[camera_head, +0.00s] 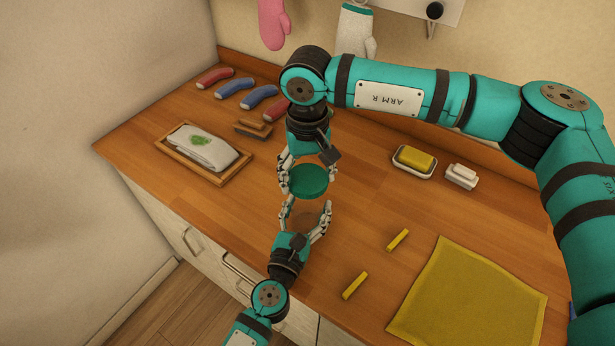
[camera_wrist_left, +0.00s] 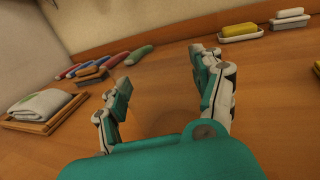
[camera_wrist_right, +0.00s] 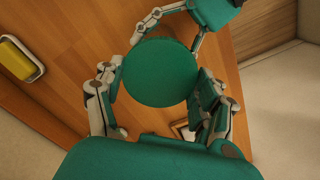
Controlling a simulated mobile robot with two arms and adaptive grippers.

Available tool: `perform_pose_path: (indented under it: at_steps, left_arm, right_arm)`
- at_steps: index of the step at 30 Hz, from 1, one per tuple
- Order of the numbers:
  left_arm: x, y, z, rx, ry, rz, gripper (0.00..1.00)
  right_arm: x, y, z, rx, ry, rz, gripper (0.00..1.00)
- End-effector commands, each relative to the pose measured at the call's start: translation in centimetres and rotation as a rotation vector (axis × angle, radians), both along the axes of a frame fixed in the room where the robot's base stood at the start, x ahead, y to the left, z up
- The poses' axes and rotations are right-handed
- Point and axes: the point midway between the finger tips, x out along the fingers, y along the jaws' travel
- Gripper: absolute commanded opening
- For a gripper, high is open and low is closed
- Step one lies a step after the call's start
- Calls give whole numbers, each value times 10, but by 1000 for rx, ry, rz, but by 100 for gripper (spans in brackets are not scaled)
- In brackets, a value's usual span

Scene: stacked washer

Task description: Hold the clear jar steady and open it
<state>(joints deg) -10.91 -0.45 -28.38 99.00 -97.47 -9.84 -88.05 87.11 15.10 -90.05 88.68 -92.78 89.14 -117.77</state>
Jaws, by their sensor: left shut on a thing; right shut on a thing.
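The clear jar (camera_head: 305,216) is see-through and hard to make out; its faint body shows between the fingers of my left gripper (camera_head: 305,207), which is shut on it. The round green lid (camera_head: 308,181) is above it, between the fingers of my right gripper (camera_head: 308,175), shut on it from above. The lid also shows from above in the right wrist view (camera_wrist_right: 158,73), with fingers on both sides. In the left wrist view my left fingers (camera_wrist_left: 165,92) stand apart around the jar, whose outline barely shows. I cannot tell whether the lid touches the jar rim.
A wooden tray (camera_head: 163,152) with a folded white cloth lies at left, with several rolled socks (camera_head: 233,88) and a brush (camera_head: 253,129) behind. A yellow soap (camera_head: 416,158) and white soap (camera_head: 461,174) are at right. Yellow sticks (camera_head: 355,285) and a mustard cloth (camera_head: 470,295) lie in front.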

Motion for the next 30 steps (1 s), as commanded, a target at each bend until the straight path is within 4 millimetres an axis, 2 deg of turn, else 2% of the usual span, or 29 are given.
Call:
perform_pose_path:
  at_steps: [1, 6, 8, 16, 20, 30]
  left_arm:
    - [0, 0, 0, 0, 1, 0, 68]
    - [0, 0, 0, 0, 1, 0, 91]
    - [0, 0, 0, 0, 0, 0, 97]
    - [-1, 0, 0, 0, 0, 0, 97]
    - [-10, 4, -1, 3, 1, 0, 97]
    - [-76, 25, -2, 6, 2, -3, 97]
  right_arm:
    - [0, 0, 0, 0, 0, 0, 33]
    - [0, 0, 0, 0, 0, 0, 33]
    - [0, 0, 0, 0, 0, 0, 33]
    - [0, 0, 0, 0, 0, 0, 33]
    - [0, 0, 0, 0, 0, 0, 33]
    - [0, 0, 0, 0, 0, 0, 33]
